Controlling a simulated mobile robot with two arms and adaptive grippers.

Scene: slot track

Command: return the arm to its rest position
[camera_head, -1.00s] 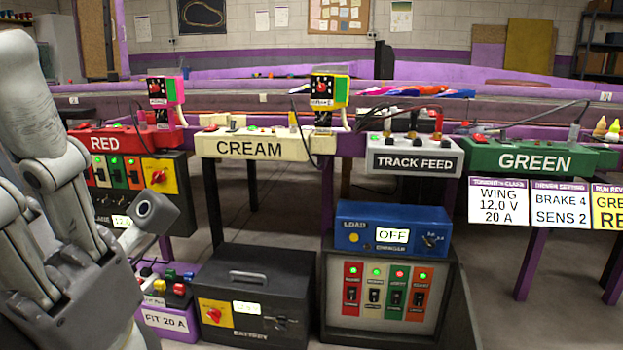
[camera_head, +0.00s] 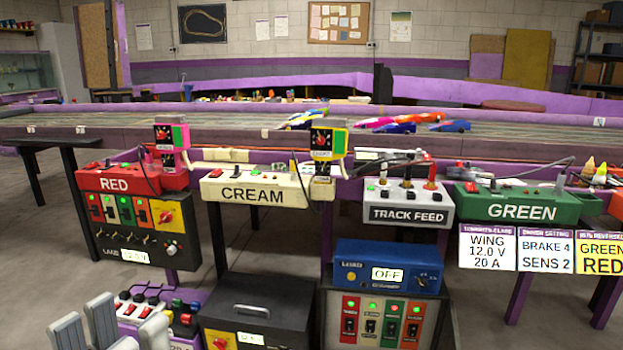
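My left gripper (camera_head: 110,332) shows at the bottom left edge, with only the upper parts of its grey fingers in the picture. The fingers point up and stand apart, with nothing seen between them. They are in front of the low purple box with red switches (camera_head: 133,308), covering part of it. The rest of the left arm is out of the picture. My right gripper and arm are not in view.
A red station (camera_head: 100,180), a cream station (camera_head: 258,190), a grey track feed box (camera_head: 408,208) and a green station (camera_head: 520,208) line the track's front edge. Below are a black battery box (camera_head: 258,300) and a blue load box (camera_head: 350,258). Floor at left is open.

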